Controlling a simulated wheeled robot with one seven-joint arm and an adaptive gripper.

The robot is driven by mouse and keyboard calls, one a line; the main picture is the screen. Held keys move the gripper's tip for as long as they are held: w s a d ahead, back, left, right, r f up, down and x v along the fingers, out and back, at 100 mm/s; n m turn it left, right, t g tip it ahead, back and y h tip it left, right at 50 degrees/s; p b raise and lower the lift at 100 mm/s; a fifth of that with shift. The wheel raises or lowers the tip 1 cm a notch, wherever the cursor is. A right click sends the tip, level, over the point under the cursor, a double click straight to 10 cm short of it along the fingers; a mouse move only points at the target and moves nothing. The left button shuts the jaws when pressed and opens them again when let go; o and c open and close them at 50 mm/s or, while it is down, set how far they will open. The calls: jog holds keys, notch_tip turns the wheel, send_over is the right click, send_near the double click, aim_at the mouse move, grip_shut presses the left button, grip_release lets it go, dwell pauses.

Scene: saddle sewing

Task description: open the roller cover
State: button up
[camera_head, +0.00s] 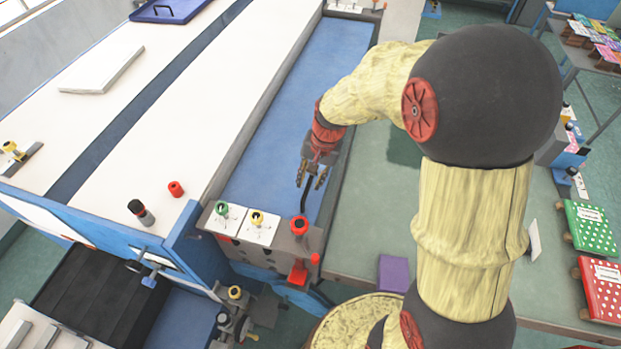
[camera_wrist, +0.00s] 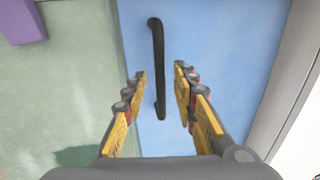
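The roller cover appears to be the long blue panel (camera_head: 318,75), flat between pale side rails; its blue surface also fills the middle of the wrist view (camera_wrist: 225,60). A black bar handle (camera_wrist: 158,60) stands on it, and part of this handle shows below my gripper in the head view (camera_head: 304,200). My gripper (camera_head: 311,184) is over the near end of the panel. In the wrist view my gripper (camera_wrist: 160,72) is open, with one yellow finger on each side of the handle's line. No contact with the handle is visible, and I cannot tell the height gap.
Red, green and yellow knobs stand on a bracket at the panel's near end, including a red-topped knob (camera_head: 299,225) close to my gripper. A green table surface (camera_head: 375,225) lies to the right, with a purple block (camera_head: 393,273). A white machine top (camera_head: 150,120) lies left.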

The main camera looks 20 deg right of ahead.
jog(key=shift+c, duration=1.2)
jog(key=c, duration=0.4)
grip_shut()
